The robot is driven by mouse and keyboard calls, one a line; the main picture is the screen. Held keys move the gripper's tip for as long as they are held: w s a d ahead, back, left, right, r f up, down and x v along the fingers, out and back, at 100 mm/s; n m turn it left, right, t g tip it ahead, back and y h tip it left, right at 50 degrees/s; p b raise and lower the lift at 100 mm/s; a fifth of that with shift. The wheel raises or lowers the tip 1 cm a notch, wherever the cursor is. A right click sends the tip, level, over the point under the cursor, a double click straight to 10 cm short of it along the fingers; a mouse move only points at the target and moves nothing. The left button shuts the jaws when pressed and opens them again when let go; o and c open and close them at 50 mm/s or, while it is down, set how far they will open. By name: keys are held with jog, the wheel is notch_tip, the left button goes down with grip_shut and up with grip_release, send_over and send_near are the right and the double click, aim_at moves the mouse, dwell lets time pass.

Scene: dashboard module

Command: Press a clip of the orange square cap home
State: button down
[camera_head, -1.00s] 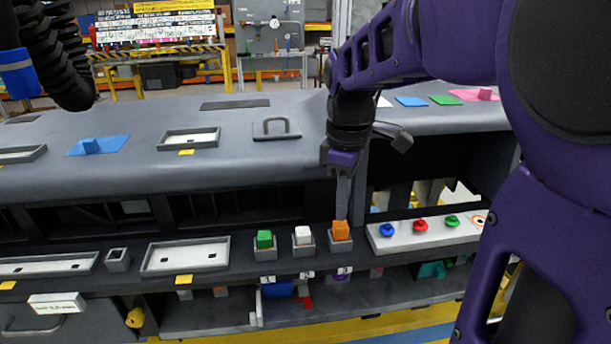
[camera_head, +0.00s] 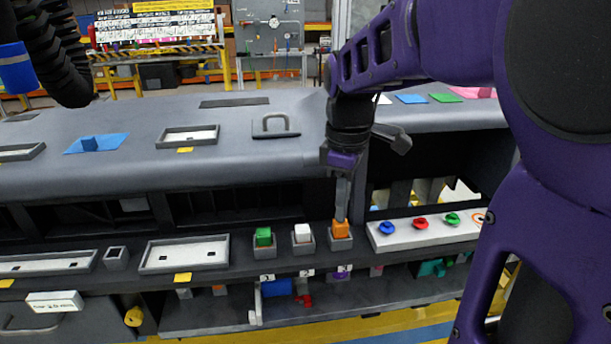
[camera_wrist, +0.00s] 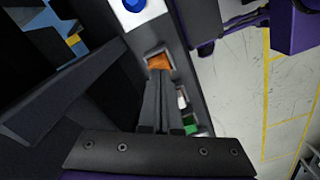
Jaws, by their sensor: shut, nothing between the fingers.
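The orange square cap (camera_head: 341,230) sits in a small grey square holder (camera_head: 340,244) on the dashboard's lower ledge, above the label 3. My gripper (camera_head: 341,217) is shut and empty, pointing down with its fingertips at the cap's top rear edge. They appear to touch it. In the wrist view the orange cap (camera_wrist: 160,62) shows inside its holder just beyond the closed fingertips (camera_wrist: 157,75), which hide part of it. The cap's clips are too small to make out.
A white cap (camera_head: 302,232) and a green cap (camera_head: 263,237) stand in similar holders to the left. A white panel (camera_head: 400,238) with blue, red and green knobs lies close on the right. The upper dashboard shelf overhangs behind.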

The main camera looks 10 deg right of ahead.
jog(key=shift+f+b, duration=0.4)
jog(key=shift+f, duration=0.4)
dwell(0.5)
notch_tip(320, 180, up, 6)
jog(key=p, duration=0.4)
jog(key=shift+f+p, duration=0.2)
jog(key=shift+p, duration=0.2)
notch_tip(320, 180, up, 3)
jog(key=shift+f+p, duration=0.2)
jog(key=shift+p, duration=0.3)
